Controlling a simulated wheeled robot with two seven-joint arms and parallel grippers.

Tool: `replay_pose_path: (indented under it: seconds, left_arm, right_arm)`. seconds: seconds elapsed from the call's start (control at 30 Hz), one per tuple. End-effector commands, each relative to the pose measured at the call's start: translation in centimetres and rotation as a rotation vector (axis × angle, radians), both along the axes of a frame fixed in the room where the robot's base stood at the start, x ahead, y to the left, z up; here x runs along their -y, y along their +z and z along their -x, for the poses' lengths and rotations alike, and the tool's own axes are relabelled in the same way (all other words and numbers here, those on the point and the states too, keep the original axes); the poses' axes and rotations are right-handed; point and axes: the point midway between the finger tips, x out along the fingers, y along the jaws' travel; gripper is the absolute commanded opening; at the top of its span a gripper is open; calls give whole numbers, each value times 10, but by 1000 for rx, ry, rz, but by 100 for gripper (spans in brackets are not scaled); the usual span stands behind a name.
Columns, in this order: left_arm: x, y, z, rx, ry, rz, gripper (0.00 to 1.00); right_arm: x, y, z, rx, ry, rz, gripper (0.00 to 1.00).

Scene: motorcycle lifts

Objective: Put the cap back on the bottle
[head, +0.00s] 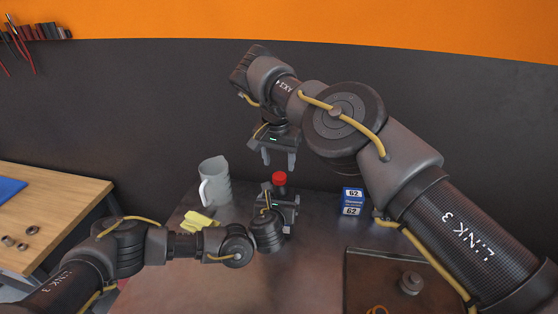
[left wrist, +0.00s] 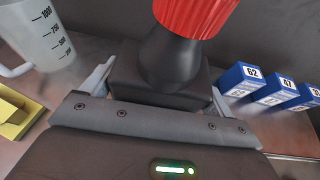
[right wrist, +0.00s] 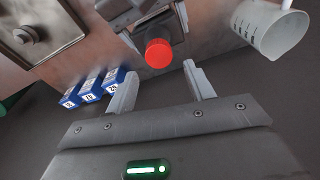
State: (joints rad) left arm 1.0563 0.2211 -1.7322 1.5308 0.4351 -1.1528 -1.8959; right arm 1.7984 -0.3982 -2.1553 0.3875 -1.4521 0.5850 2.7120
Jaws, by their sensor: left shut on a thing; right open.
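The dark bottle (left wrist: 170,65) stands upright in my left gripper (head: 278,208), which is shut on its body. The red ribbed cap (head: 279,178) sits on top of the bottle's neck; it also shows in the left wrist view (left wrist: 196,14). I cannot tell whether it is screwed tight. My right gripper (head: 279,162) is open and empty, pointing down above the cap and apart from it. In the right wrist view the cap (right wrist: 159,53) appears between and beyond the fingertips. Most of the bottle is hidden by my left gripper in the head view.
Blue numbered boxes (head: 352,201) stand to the right. A dark tray (head: 352,270) with a knobbed part is at front right. A wooden bench (head: 60,205) is far left.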

Motion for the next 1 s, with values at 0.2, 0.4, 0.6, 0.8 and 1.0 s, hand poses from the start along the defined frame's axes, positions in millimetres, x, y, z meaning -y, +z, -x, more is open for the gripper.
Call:
replay_pose_path:
  seconds: [0.2, 0.4, 0.6, 0.8, 1.0]
  left_arm:
    - [0, 1, -1, 2, 1, 1, 24]
    - [0, 1, -1, 2, 1, 1, 24]
    - [0, 1, -1, 2, 1, 1, 24]
    - [0, 1, -1, 2, 1, 1, 24]
    - [0, 1, -1, 2, 0, 1, 24]
  right_arm:
    - [-14, -2, -2, 22, 148, -11, 53]
    - [-50, 1, -10, 116, 550, -14, 53]
    - [-80, 14, -21, 238, 967, 46, 53]
    - [-92, 30, -32, 317, 1316, 159, 53]
    - [-86, 43, -38, 310, 1631, 288, 53]
